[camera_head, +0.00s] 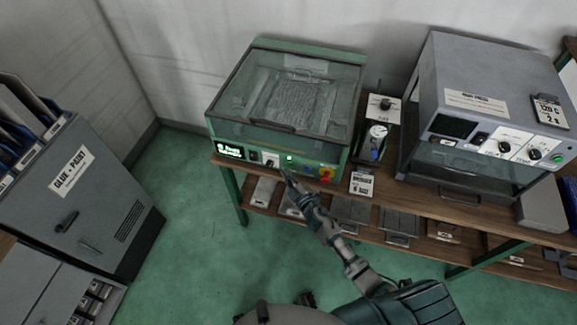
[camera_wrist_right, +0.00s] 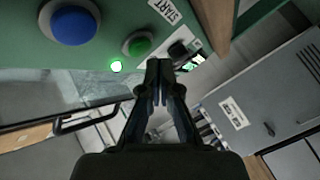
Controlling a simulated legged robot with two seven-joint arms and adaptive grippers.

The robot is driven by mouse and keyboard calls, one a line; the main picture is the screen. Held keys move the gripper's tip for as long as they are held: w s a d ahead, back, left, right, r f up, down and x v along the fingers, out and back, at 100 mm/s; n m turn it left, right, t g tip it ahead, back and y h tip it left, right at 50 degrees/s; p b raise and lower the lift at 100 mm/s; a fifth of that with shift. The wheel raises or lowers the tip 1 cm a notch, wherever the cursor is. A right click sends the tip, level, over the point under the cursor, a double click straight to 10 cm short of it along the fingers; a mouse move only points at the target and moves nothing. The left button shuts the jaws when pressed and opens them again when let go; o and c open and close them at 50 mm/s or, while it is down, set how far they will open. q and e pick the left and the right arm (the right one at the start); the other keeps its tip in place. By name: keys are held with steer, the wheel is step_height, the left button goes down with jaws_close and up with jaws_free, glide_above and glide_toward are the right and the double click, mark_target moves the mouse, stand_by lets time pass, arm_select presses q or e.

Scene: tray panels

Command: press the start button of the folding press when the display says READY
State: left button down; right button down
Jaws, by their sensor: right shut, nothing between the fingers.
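The folding press (camera_head: 285,100) is a green machine with a clear lid, on the left end of the wooden bench. Its small display (camera_head: 231,151) shows bright green text, too small to read; it also shows at an angle in the right wrist view (camera_wrist_right: 196,62). My right gripper (camera_head: 287,176) is shut and empty, just in front of the press's panel. In the right wrist view its fingertips (camera_wrist_right: 159,66) point at the panel near the green start button (camera_wrist_right: 138,44), with START printed beside it. Contact cannot be seen. My left gripper is not in view.
A lit green lamp (camera_wrist_right: 116,66), a blue button (camera_wrist_right: 75,22) and a black switch (camera_wrist_right: 179,50) sit close to the start button. A red stop button (camera_head: 326,174) is farther right. A grey press (camera_head: 490,85) and a glue-and-paint cabinet (camera_head: 75,195) flank the area.

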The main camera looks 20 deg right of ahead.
steer(key=shift+w, duration=0.1)
steer(key=shift+w+d+r, duration=0.1)
steer(key=shift+w+d, duration=0.1)
steer(key=shift+w, duration=0.05)
steer(key=shift+w+d, duration=0.35)
steer(key=shift+w, duration=0.1)
stand_by(0.9)
steer(key=shift+s, duration=0.1)
steer(key=shift+s+a, duration=0.55)
steer(key=shift+s, duration=0.15)
steer(key=shift+s+a+p, duration=0.2)
steer(key=shift+s+a, duration=0.5)
steer(key=shift+s, duration=0.35)
steer(key=shift+s+a+p, duration=0.2)
steer(key=shift+s+a, duration=0.5)
steer(key=shift+s, duration=0.35)
